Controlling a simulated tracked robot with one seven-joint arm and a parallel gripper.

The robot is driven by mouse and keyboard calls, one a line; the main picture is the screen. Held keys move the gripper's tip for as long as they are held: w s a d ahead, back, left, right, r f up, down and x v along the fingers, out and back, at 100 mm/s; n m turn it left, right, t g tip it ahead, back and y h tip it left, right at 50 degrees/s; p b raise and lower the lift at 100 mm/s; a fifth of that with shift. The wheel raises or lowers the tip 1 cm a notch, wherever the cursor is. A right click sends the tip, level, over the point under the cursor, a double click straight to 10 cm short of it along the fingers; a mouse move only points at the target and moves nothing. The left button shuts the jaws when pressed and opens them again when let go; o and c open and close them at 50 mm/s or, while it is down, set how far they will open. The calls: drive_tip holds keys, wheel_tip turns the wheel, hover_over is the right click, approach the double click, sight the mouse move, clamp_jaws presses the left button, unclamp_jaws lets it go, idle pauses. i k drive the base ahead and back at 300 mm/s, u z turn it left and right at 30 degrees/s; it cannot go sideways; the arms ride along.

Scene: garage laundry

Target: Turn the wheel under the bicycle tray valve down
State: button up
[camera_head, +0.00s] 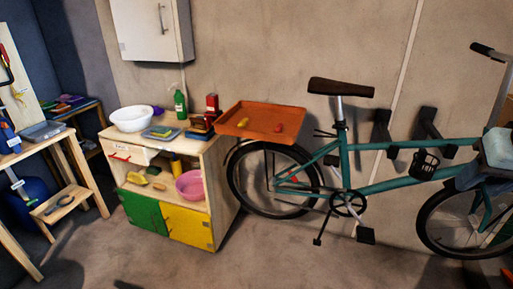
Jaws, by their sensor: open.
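A teal bicycle (372,185) leans along the wall on the right. An orange tray (261,110) sits above its rear wheel (231,178), beside the wooden cabinet. A small yellow piece (244,122) and a small red piece (278,127) lie in the tray; I cannot tell whether either is a valve. The wheel's top is partly hidden behind the tray. A small red spot (294,180) shows near the wheel; its nature is too small to tell. My gripper is not in view.
A wooden cabinet (225,185) with green and yellow doors stands left of the wheel. It holds a white bowl (132,119), a green bottle (180,104) and a pink basin (190,186). A workbench (85,165) stands at far left. The floor (270,258) in front is clear.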

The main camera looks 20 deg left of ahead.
sight(311, 174)
drive_tip(key=u, duration=0.75)
drive_tip(key=i, duration=0.4)
drive_tip(key=z, duration=0.1)
